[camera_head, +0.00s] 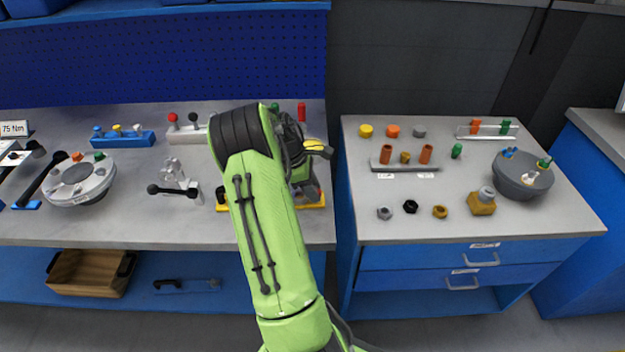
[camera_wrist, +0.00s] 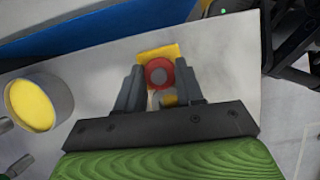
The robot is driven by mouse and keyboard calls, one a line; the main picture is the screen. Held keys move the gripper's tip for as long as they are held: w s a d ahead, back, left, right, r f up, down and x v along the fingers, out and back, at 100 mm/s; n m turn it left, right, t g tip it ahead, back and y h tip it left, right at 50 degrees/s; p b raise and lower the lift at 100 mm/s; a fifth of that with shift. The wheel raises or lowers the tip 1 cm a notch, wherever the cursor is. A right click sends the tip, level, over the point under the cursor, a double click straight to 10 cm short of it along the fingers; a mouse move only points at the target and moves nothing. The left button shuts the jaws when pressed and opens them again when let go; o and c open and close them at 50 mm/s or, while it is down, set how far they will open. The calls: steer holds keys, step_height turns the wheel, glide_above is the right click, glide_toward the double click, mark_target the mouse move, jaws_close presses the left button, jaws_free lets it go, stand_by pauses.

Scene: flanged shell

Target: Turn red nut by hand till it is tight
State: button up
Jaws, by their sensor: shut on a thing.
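In the head view my green arm covers the gripper's fingertips and the red nut. Parts of a yellow base (camera_head: 314,203) show on either side of the arm.
A grey cylinder with a yellow face (camera_wrist: 36,103) stands left of my gripper in the wrist view. On the left bench are a grey flanged disc (camera_head: 82,180) and a blue holder (camera_head: 124,139). The right bench (camera_head: 455,220) holds several nuts and plugs.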

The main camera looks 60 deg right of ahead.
steer(key=shift+d+r+m+y+p, duration=0.1)
steer(key=shift+m+y+p, duration=0.2)
steer(key=shift+m+p, duration=0.45)
steer(key=o, duration=1)
steer(key=shift+o, duration=0.2)
steer(key=p+v, duration=0.4)
steer(key=v, duration=1.1)
steer(key=shift+w+r, duration=0.2)
steer(key=shift+r, duration=0.05)
